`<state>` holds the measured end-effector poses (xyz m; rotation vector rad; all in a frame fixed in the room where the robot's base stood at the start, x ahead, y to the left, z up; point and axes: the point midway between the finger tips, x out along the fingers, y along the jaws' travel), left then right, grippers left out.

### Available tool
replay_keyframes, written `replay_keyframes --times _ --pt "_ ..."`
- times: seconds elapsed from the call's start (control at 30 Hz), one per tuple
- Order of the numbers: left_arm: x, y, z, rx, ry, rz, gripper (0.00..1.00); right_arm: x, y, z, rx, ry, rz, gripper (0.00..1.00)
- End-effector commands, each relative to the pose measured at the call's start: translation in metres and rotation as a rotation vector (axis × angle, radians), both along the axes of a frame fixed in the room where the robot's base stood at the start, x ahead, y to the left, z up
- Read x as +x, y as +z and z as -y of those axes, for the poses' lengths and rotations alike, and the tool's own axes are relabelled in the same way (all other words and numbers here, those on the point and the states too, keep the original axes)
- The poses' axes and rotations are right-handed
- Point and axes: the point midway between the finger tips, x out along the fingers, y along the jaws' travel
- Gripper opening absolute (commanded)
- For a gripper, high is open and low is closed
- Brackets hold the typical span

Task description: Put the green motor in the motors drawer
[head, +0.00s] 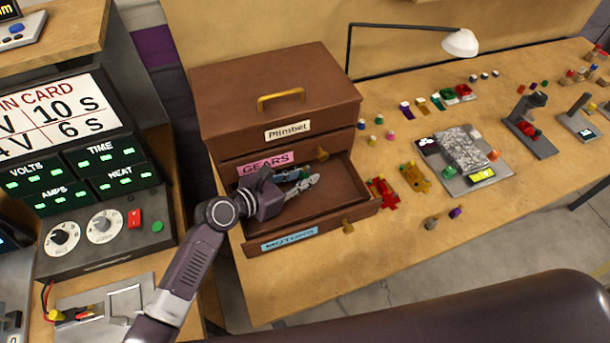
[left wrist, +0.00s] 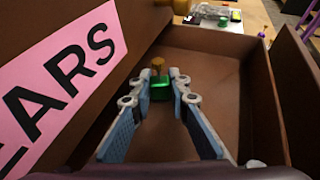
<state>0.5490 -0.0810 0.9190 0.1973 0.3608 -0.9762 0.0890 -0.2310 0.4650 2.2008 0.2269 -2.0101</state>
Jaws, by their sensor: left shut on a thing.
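The motors drawer (head: 345,187) at the bottom of a brown wooden chest is pulled open and its inside looks bare. Its blue label (head: 289,239) is on the front. My left gripper (head: 309,179) reaches in from the left over the open drawer, just below the pink GEARS label. It is shut on the green motor (left wrist: 160,90), which has a brass-coloured top. The drawer floor also shows behind the motor in the left wrist view (left wrist: 215,85). In the head view the motor is mostly hidden by the fingers. My right gripper does not show.
The gears drawer (head: 265,164) sits just above, its front close to my left gripper. A red part (head: 382,193) and a yellow part (head: 415,177) lie on the bench right of the drawer. A panel with dials (head: 95,215) stands at the left.

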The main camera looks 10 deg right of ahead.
Motion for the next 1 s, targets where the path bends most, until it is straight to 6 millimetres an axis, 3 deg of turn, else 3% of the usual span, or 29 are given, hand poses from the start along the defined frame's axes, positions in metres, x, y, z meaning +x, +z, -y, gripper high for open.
replay_keyframes --times 0.37,0.4,0.57,0.87,1.0 --pt "0.0010 -0.0038 0.0011 -0.001 0.001 0.000 0.00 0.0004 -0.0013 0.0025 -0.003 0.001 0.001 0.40" --pt "0.0009 -0.0047 0.0010 -0.001 0.001 0.001 0.17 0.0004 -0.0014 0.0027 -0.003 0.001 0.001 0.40" --pt "0.0008 -0.0039 0.0009 -0.001 0.001 0.001 0.34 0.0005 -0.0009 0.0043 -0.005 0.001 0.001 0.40" --pt "0.0009 -0.0012 0.0009 0.000 0.001 0.002 0.34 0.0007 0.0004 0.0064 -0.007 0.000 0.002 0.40" --pt "-0.0051 0.0023 -0.0079 0.000 0.001 0.000 0.34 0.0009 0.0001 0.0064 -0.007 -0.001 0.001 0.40"
